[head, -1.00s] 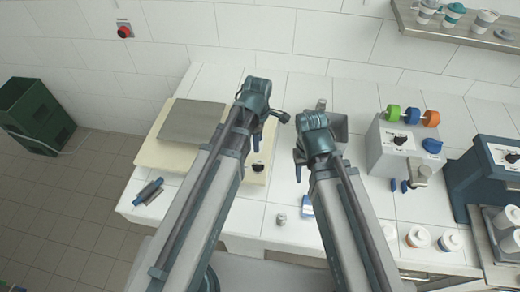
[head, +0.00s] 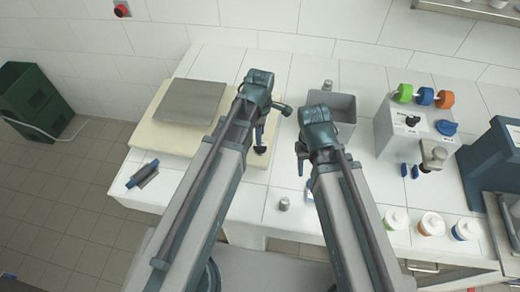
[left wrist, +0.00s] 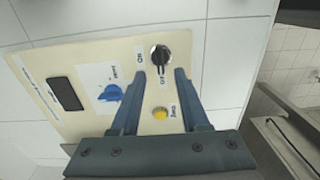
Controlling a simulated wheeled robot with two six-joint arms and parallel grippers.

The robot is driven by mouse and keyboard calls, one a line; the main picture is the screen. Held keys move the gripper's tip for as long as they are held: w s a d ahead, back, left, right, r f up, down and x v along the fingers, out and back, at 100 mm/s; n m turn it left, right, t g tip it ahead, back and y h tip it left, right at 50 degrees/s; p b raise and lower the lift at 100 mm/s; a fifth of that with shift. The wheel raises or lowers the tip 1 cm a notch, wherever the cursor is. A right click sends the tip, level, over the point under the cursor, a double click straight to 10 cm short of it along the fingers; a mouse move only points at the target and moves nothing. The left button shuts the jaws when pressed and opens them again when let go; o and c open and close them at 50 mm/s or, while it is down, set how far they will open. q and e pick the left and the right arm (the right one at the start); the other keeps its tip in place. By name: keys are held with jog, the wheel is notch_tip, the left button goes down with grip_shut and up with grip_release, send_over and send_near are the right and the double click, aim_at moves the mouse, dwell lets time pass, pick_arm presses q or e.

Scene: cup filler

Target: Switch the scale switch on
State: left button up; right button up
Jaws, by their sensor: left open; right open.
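The cream scale (head: 150,138) with its grey weighing plate (head: 190,102) stands on the left of the counter. In the head view my left gripper (head: 259,134) is above the scale's right part. My right gripper (head: 303,162) is open and empty over the counter, right of the scale.
The panel also has a yellow button (left wrist: 160,113), a blue knob (left wrist: 110,92) and a dark display (left wrist: 65,93). A grey bin (head: 341,108) stands behind my right arm. A small metal weight (head: 284,204) and a blue-ended tool (head: 143,174) lie near the front edge.

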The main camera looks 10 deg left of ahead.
aim_at(260, 148)
pick_arm(q)
notch_tip(260, 148, down, 6)
jog(key=b, duration=0.5)
jog(key=shift+r, duration=0.1)
grip_shut()
